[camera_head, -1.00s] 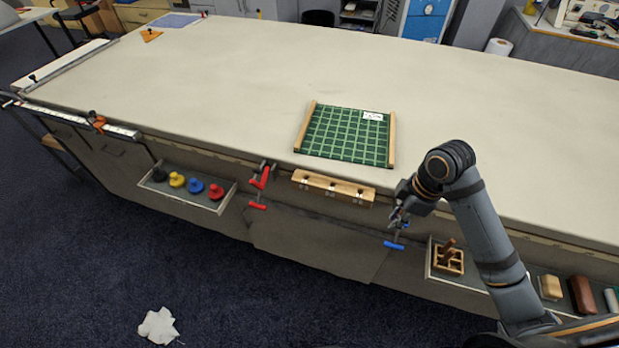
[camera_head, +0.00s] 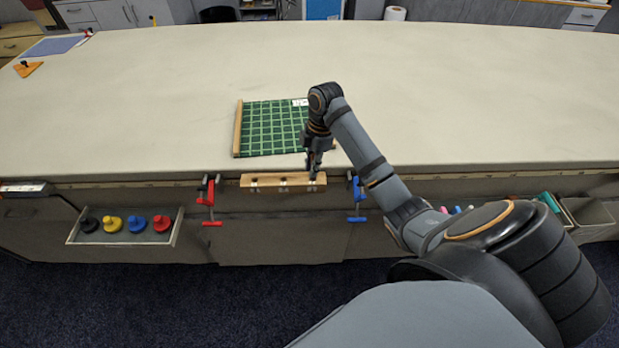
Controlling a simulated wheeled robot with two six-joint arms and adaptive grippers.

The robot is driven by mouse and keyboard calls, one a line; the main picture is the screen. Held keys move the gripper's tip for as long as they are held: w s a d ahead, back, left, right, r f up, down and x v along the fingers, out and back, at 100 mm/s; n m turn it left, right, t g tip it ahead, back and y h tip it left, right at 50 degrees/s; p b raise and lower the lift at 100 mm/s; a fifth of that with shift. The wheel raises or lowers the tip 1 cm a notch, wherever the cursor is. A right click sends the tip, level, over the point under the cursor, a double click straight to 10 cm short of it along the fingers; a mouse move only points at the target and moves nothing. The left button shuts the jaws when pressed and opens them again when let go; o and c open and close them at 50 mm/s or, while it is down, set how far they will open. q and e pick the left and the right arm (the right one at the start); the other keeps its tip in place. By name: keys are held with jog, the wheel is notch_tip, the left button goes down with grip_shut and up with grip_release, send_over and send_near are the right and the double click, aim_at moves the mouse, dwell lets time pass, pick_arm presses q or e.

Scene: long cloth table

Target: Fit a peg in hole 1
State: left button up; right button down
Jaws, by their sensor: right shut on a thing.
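A pale wooden bar (camera_head: 268,181) with dark holes along its top is fixed at the table's front edge, with small labels on its front too small to read. Two holes show at its left and middle; its right end is partly covered by my gripper. My right gripper (camera_head: 314,168) points down just over the right end of the bar. It is shut on a peg, which is small and mostly hidden by the fingers. I cannot tell whether the peg touches the bar or is in a hole. My left gripper is out of view.
A red clamp (camera_head: 207,200) and a blue clamp (camera_head: 357,200) flank the bar. A green checked board (camera_head: 270,130) lies behind it. A tray (camera_head: 75,238) with several coloured knobs hangs at left. The tabletop beyond is mostly clear.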

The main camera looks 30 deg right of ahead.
aim_at(308, 182)
jog(key=shift+w+d+f+p, duration=0.1)
jog(key=shift+w+f+p, duration=0.2)
jog(key=shift+f, duration=0.55)
jog(key=shift+w+d+f+p, duration=0.15)
jog(key=shift+w+f+p, duration=0.15)
jog(key=shift+f, duration=0.55)
jog(key=shift+w+d+f+p, duration=0.15)
jog(key=shift+w+f, duration=0.25)
jog(key=shift+f, duration=0.45)
jog(key=shift+a, duration=0.1)
jog(key=shift+s+f, duration=0.1)
jog(key=c, duration=1.6)
grip_release()
